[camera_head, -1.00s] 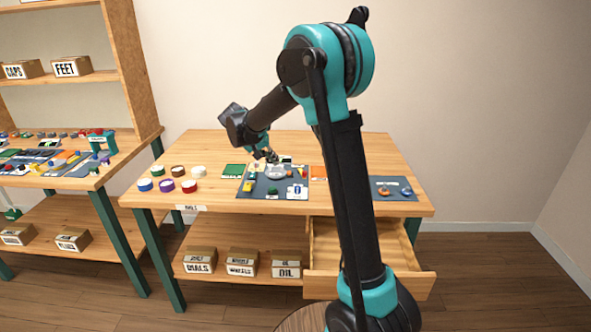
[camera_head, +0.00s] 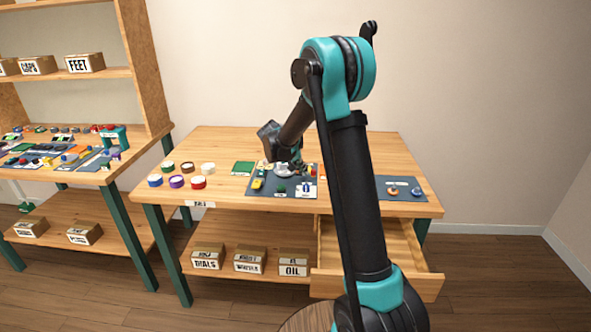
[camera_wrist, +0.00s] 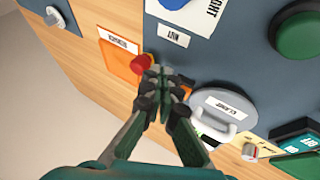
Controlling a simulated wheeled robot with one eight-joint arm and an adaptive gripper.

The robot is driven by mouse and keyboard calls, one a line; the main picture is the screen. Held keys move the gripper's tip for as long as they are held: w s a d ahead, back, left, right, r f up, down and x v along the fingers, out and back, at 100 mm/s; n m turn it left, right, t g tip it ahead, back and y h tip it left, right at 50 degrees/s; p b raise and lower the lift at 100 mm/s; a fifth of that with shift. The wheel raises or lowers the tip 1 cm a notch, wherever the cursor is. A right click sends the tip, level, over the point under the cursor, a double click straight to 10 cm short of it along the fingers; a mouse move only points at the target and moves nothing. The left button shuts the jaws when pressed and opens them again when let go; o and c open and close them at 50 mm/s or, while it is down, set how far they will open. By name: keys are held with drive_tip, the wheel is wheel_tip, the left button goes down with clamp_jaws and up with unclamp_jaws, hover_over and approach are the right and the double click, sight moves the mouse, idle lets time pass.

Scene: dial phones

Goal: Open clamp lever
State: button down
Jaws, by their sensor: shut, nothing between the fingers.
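The clamp is a round grey disc (camera_wrist: 222,103) labelled "CLAMP" in the wrist view, with a pale looped lever (camera_wrist: 222,132) at its lower edge. In the head view the clamp (camera_head: 283,172) is a small pale shape on the dark mat, partly covered by my arm. My gripper (camera_wrist: 160,74) is shut and empty, its fingertips close together to the left of the clamp disc and apart from the lever. A red knob (camera_wrist: 141,63) lies just beside the fingertips. The fingertips are hard to make out in the head view.
The dark mat (camera_head: 255,191) lies on the wooden table (camera_head: 225,143). An orange card (camera_wrist: 122,66) and a green button (camera_wrist: 300,36) sit near the clamp. Several coloured lids, including a red one (camera_head: 198,182), stand at the left. An open drawer (camera_head: 335,276) juts out below.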

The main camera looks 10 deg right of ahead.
drive_tip(key=shift+d, duration=0.25)
drive_tip(key=shift+s+d, duration=0.25)
drive_tip(key=shift+d, duration=0.75)
drive_tip(key=shift+a, duration=0.1)
